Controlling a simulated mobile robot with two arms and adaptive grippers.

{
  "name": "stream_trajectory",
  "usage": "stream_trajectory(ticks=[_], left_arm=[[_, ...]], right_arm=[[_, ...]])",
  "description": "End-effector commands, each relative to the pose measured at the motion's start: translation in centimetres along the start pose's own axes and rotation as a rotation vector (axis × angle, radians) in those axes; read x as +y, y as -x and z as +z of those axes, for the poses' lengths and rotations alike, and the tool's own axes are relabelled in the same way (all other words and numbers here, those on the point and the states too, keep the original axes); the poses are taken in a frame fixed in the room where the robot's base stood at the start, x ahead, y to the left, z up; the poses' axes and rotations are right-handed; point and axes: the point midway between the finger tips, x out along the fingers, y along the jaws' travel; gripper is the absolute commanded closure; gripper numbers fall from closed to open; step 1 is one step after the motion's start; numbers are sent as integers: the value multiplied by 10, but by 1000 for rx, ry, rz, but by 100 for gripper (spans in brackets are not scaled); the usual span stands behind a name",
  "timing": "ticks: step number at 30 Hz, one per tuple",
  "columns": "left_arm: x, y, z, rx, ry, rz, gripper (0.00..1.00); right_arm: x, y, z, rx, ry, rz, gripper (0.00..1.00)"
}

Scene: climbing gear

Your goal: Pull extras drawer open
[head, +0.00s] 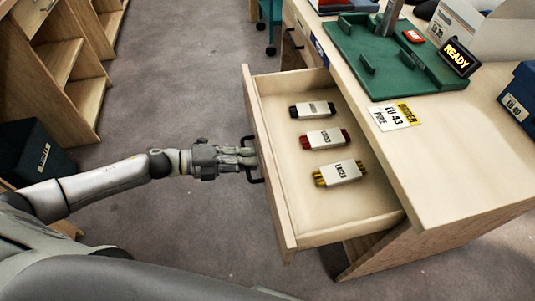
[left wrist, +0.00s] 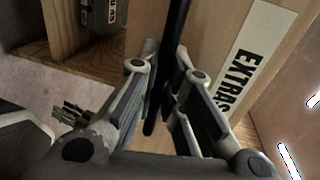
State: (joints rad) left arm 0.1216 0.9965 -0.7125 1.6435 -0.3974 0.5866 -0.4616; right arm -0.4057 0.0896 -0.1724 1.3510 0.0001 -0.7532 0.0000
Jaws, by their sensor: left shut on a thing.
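The extras drawer (head: 278,200) is a light wooden drawer pulled well out of the desk. It holds three labelled bundles: a black one (head: 313,110), a red one (head: 325,139) and a yellow one (head: 340,173). My left gripper (head: 250,160) is at the drawer front, shut on its black bar handle (head: 257,180). In the left wrist view the handle (left wrist: 179,25) runs between the fingers (left wrist: 165,110), beside a drawer front with an "EXTRAS" label (left wrist: 242,68).
The desk top (head: 440,150) carries a green tray (head: 390,62), a "READY" sign (head: 457,57), an order card (head: 396,115) and a blue box (head: 520,95). Wooden shelves (head: 60,60) and a dark bin (head: 35,150) stand at left. Carpet (head: 180,80) lies clear between.

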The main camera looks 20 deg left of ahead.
Motion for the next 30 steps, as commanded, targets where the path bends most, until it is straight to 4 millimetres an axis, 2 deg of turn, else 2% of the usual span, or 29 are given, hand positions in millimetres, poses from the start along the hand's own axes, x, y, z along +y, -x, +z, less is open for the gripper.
stream_trajectory(ticks=[3,9,18,26,27,30], left_arm=[[7,22,-1,0,2,5,100],[11,45,-1,1,2,3,100],[12,55,-1,1,0,1,100],[12,55,-1,1,0,1,100],[12,55,0,1,0,1,87],[12,55,0,0,0,1,74]], right_arm=[[8,2,-7,9,-1,10,60],[12,3,-5,7,-2,17,60],[7,0,10,-17,1,9,60],[2,0,12,-18,2,3,60],[2,0,12,-18,2,3,60],[2,0,10,-16,2,3,60]])
